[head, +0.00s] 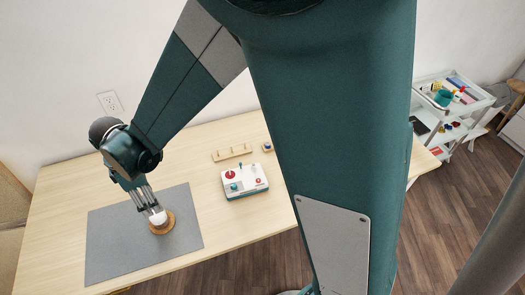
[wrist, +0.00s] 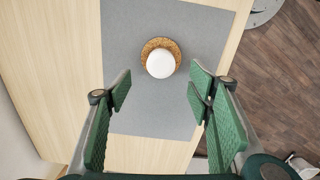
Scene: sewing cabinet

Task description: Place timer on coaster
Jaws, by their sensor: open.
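The timer is a white round piece (head: 158,217) sitting on a round brown cork coaster (head: 163,229), on the grey mat. In the wrist view the white timer (wrist: 160,63) lies over the coaster (wrist: 148,46), whose rim shows around it, mostly on the far side. My gripper (head: 152,207) is just over the timer in the head view. In the wrist view my gripper (wrist: 160,93) has its green fingers spread wide, with the timer beyond their tips and nothing held. I cannot tell whether a finger touches it.
The grey mat (head: 115,245) lies on the pale wooden table (head: 60,195) and is otherwise clear. A white box with coloured knobs (head: 245,181) and a small wooden rack (head: 232,153) stand to the right. A white cart (head: 455,105) is farther right.

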